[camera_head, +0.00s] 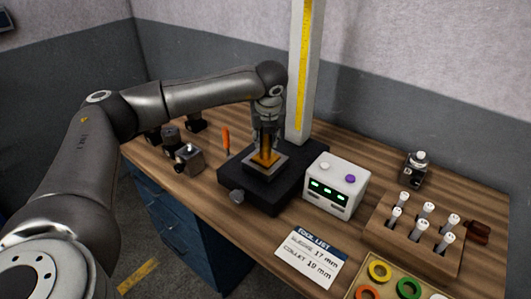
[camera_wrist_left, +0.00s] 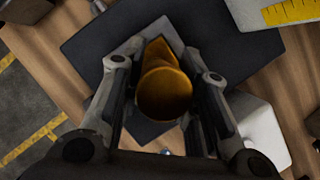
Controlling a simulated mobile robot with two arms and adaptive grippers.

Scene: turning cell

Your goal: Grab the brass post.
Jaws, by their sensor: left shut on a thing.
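The brass post (camera_wrist_left: 165,92) is a golden upright piece between the fingers of my left gripper in the left wrist view. In the head view the brass post (camera_head: 265,157) shows low on a small grey plate on the black base of the height gauge. My left gripper (camera_head: 266,135) points down over it and is shut on it; its fingers (camera_wrist_left: 163,85) lie on both sides of the post. The post's lower end is partly hidden, so I cannot tell if it touches the plate. My right gripper is not in view.
A white column with a yellow scale (camera_head: 303,75) rises behind the black base (camera_head: 268,204). A white box with green displays (camera_head: 335,186) stands right of it. A wooden tool rack (camera_head: 415,235), a tray of coloured rings (camera_head: 400,284) and a tool list card (camera_head: 311,258) lie further right and front.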

